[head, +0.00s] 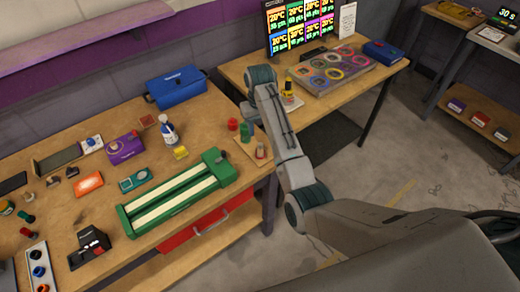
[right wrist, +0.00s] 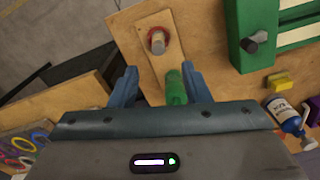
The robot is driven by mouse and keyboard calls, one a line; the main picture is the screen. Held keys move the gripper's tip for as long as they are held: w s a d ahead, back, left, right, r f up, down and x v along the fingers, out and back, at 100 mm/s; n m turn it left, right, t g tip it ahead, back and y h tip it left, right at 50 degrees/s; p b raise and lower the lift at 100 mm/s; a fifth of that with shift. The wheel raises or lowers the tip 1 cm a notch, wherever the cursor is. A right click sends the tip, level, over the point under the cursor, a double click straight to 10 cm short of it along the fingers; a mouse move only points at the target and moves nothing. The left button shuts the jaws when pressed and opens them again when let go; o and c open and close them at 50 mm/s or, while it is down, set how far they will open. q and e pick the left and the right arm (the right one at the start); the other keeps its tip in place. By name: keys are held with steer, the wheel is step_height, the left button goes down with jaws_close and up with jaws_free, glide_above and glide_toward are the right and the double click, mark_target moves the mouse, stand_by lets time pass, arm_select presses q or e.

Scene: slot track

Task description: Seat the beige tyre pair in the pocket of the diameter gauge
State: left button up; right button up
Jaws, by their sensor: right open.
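My right gripper (head: 248,112) is open above the right end of the workbench. In the right wrist view its two blue fingers (right wrist: 158,72) stand apart over a small wooden board (right wrist: 150,22). A green cylinder (right wrist: 176,88) shows between the fingers, nearer the right one; I see no clear grip on it. Beyond the fingertips, a pale beige round piece (right wrist: 157,42) sits on the board with red around it. It also shows in the head view (head: 261,152). I cannot tell whether it is the beige tyre pair, nor which thing is the diameter gauge. My left gripper is not in view.
A green slot track (head: 180,190) lies left of the board. A red cylinder (head: 232,124), a yellow block (head: 180,153) and a white-blue bottle (head: 167,130) stand close by. A black device (head: 90,247) sits at the front left. A second table (head: 225,72) is behind.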

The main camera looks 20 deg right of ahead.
mark_target(261, 144)
step_height(261, 144, down, 2)
steer(key=shift+d+f, duration=0.1)
steer(key=shift+f+p, duration=0.55)
steer(key=shift+p, duration=0.15)
step_height(261, 144, down, 3)
steer(key=shift+f+p, duration=0.15)
steer(key=shift+p, duration=0.8)
steer(key=shift+f, duration=0.6)
jaws_close()
